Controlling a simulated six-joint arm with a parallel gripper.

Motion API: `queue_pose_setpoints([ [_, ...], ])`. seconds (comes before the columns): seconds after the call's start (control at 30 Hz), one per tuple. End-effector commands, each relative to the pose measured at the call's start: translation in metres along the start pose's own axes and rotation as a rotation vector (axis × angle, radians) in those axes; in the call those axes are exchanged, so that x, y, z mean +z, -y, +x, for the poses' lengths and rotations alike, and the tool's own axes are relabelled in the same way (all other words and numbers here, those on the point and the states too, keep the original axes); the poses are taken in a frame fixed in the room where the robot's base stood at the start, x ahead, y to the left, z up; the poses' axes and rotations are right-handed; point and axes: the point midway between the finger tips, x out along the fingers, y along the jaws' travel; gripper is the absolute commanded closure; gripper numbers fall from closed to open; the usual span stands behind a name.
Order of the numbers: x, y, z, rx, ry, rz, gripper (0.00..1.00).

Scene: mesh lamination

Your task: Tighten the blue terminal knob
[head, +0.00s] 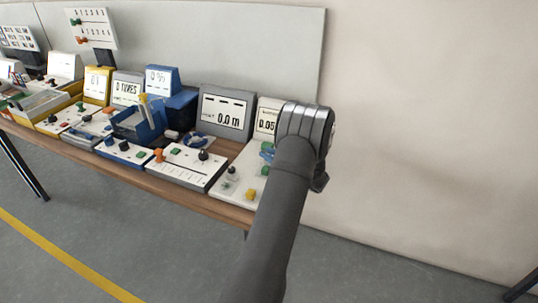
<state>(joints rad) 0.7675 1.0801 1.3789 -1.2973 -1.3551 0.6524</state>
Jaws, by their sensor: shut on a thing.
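My arm reaches up from the bottom of the head view over this panel. My gripper's fingers are hidden behind my arm, so their place relative to the knob does not show.
The panel also carries a green button (265,171), a yellow knob (251,194) and a dark knob (232,173). A grey display (225,112) reading 0.0 m stands behind. More panels crowd the wooden bench (190,200) leftward. The wall right of my arm is bare.

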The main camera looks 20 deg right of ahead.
Motion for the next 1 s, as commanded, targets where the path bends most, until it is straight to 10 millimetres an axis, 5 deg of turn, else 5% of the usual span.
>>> queue_pose_setpoints([
  [0.13,0.000,0.000,0.000,-0.001,0.000,0.000,0.54],
  [0.53,0.000,-0.001,-0.009,0.001,0.001,0.000,0.54],
  [1.0,0.000,-0.001,-0.115,0.004,0.000,0.000,0.54],
])
